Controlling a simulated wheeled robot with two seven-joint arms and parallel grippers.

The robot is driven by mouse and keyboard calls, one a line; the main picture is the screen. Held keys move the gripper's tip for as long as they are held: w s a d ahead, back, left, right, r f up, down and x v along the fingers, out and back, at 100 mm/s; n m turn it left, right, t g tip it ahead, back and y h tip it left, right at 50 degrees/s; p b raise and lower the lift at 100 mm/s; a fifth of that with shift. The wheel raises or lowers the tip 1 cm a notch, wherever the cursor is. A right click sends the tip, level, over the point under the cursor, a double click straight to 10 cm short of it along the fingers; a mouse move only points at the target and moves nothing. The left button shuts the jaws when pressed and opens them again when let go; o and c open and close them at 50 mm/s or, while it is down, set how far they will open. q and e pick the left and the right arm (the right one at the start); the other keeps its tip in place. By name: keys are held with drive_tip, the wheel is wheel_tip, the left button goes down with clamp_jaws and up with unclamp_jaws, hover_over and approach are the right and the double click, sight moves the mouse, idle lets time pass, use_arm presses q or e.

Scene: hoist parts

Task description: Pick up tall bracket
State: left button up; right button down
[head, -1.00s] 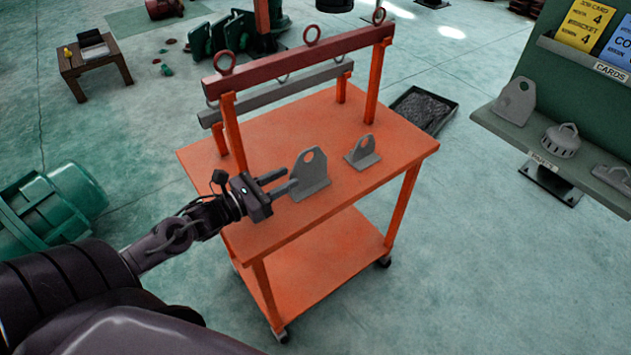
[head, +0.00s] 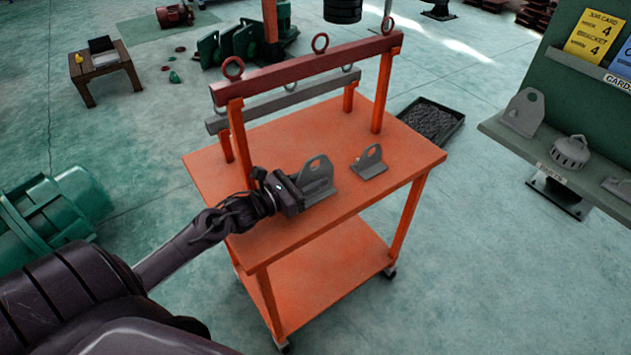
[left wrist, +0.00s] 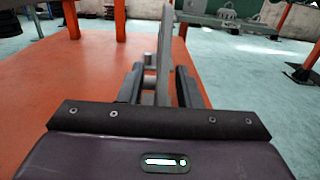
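The tall bracket (head: 325,174) is a grey upright plate with a round hole and a flat base. It stands on the orange cart top (head: 290,135). My left gripper (head: 301,185) is at its near left side. In the left wrist view, the upright plate of the bracket (left wrist: 164,55) stands edge-on between the two fingers of my left gripper (left wrist: 161,80). The fingers are apart, one on each side, and a gap shows by the right finger. Whether the left finger touches is unclear. My right gripper is not in view.
A shorter grey bracket (head: 369,163) stands to the right on the cart. A red beam (head: 300,70) with ring bolts and a grey beam (head: 285,98) span posts behind. A green shelf (head: 560,165) at the right holds more grey parts.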

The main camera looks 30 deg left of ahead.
use_arm(q)
drive_tip(key=shift+w+d, duration=0.1)
drive_tip(key=shift+w, duration=0.15)
drive_tip(key=shift+c, duration=0.3)
clamp_jaws()
idle(1.0)
drive_tip(key=shift+r, duration=0.2)
